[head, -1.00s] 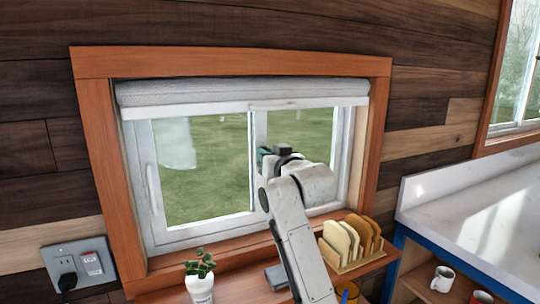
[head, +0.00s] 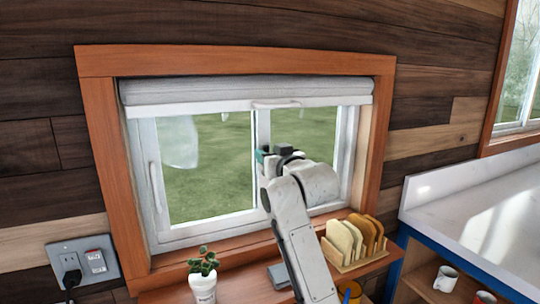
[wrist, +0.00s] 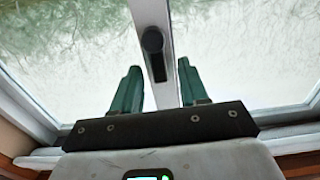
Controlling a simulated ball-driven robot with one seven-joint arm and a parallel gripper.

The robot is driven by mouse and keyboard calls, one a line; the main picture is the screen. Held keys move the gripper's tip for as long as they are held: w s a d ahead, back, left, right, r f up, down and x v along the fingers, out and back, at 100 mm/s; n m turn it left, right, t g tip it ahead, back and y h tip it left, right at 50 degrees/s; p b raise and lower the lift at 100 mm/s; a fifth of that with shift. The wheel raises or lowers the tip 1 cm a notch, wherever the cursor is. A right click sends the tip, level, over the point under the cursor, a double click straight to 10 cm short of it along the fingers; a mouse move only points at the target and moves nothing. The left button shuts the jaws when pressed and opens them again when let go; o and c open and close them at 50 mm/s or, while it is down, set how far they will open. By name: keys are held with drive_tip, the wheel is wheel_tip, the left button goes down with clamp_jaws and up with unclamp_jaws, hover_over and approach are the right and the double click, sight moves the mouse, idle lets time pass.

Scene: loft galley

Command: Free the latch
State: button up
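The latch (wrist: 153,52) is a dark piece with a rounded knob on the white middle upright (wrist: 146,14) of the window, seen in the wrist view. My gripper (wrist: 158,66) is open, with one green finger on each side of the upright and the latch between them in the picture. I see no finger touching the latch. In the head view my gripper (head: 264,154) is raised in front of the middle of the window (head: 208,232), and my arm hides the latch there.
A wooden ledge (head: 235,272) below the window holds a potted plant (head: 203,277) at left and a rack of bread-like slices (head: 350,240) at right. A rolled blind (head: 225,92) hangs at the top. A white counter (head: 465,215) stands at right.

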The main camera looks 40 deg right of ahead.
drive_tip(key=b+v, duration=0.2)
drive_tip(key=v, duration=0.8)
drive_tip(key=shift+s, duration=0.4)
drive_tip(key=shift+a, duration=0.1)
idle(0.3)
